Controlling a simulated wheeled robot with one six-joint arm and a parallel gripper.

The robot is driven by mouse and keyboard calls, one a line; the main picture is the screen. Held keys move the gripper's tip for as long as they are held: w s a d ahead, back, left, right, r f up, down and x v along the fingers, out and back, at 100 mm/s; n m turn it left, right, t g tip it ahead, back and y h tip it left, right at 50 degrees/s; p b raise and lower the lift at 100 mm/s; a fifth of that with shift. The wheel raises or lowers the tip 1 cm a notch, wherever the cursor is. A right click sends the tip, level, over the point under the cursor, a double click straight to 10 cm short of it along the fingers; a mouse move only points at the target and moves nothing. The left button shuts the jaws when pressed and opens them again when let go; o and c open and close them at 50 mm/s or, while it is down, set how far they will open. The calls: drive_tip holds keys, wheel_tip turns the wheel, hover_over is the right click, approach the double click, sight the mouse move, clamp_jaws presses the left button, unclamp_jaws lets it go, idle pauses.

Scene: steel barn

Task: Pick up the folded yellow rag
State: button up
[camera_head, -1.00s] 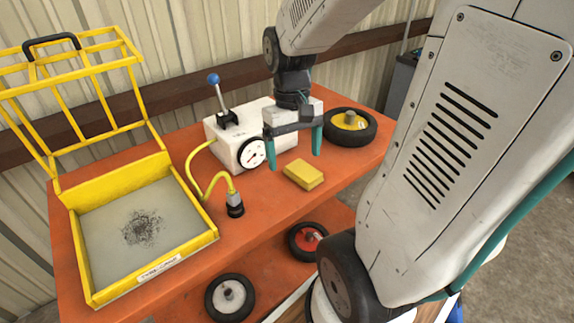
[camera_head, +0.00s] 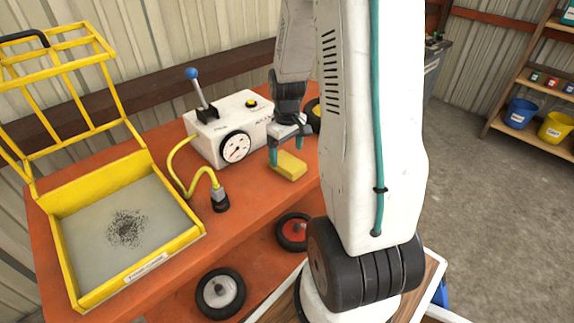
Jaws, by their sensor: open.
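The folded yellow rag (camera_head: 289,167) lies on the orange bench top (camera_head: 246,200), in front of the white pump box. It looks like a small thick block. My gripper (camera_head: 287,152) is open, with teal fingers pointing down. Its left finger shows at the rag's back left corner.
The white box (camera_head: 207,139) with gauge and blue-knobbed lever stands behind the rag. A yellow hose ends in a black fitting (camera_head: 220,206). A yellow-framed tray (camera_head: 77,303) stands left. Wheels (camera_head: 221,294) sit on the lower shelf. Shelving with buckets (camera_head: 520,113) stands far right.

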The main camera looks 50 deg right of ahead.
sight(287, 161)
drive_tip(key=shift+f, duration=1.5)
drive_tip(key=c, duration=1.1)
drive_tip(key=shift+r, duration=0.15)
